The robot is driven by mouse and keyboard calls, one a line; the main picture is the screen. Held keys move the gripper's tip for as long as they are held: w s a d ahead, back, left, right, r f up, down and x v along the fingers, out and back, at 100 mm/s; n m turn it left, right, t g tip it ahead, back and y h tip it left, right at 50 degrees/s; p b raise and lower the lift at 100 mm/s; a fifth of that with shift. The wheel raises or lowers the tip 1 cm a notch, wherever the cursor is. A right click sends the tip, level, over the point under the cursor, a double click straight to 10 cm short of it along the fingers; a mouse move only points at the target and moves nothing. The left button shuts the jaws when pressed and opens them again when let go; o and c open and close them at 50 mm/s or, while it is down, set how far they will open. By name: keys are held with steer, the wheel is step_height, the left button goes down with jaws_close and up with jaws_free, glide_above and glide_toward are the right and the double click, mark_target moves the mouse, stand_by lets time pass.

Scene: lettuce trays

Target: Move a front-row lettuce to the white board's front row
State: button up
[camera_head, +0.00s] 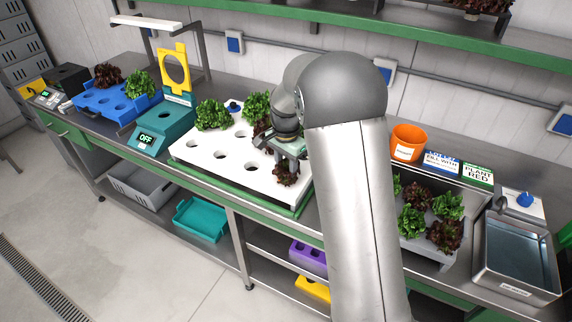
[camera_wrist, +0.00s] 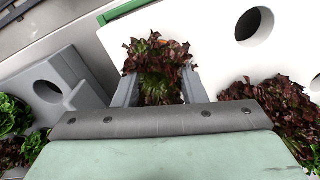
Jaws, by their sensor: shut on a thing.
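My gripper (camera_head: 288,164) is shut on a dark red lettuce (camera_head: 286,176), low at the right end of the white board (camera_head: 205,165). The lettuce sits between both fingers in the wrist view (camera_wrist: 158,66), by the board's edge; whether it touches the board is unclear. The board has several empty holes along its front and middle. Two green lettuces (camera_head: 212,116) and a red one (camera_head: 263,128), partly hidden by my arm, stand toward its back. The grey tray (camera_head: 431,250), right of my arm, holds several red and green lettuces; my arm hides its left part.
An orange cup (camera_head: 407,142) and small signs (camera_head: 478,175) stand behind the grey tray. A metal basin (camera_head: 518,262) is at far right. A teal scale (camera_head: 163,130) and blue tray (camera_head: 108,103) stand left of the board. An empty grey-tray hole (camera_wrist: 48,91) shows in the wrist view.

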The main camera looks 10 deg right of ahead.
steer(key=shift+f+b, duration=0.35)
steer(key=shift+f, duration=0.15)
stand_by(0.3)
steer(key=o, duration=1.7)
steer(key=shift+r, duration=0.1)
steer(key=shift+r+p, duration=2.4)
steer(key=shift+r, duration=1.05)
step_height(320, 180, up, 17)
steer(key=b, duration=0.2)
steer(key=shift+r, duration=0.2)
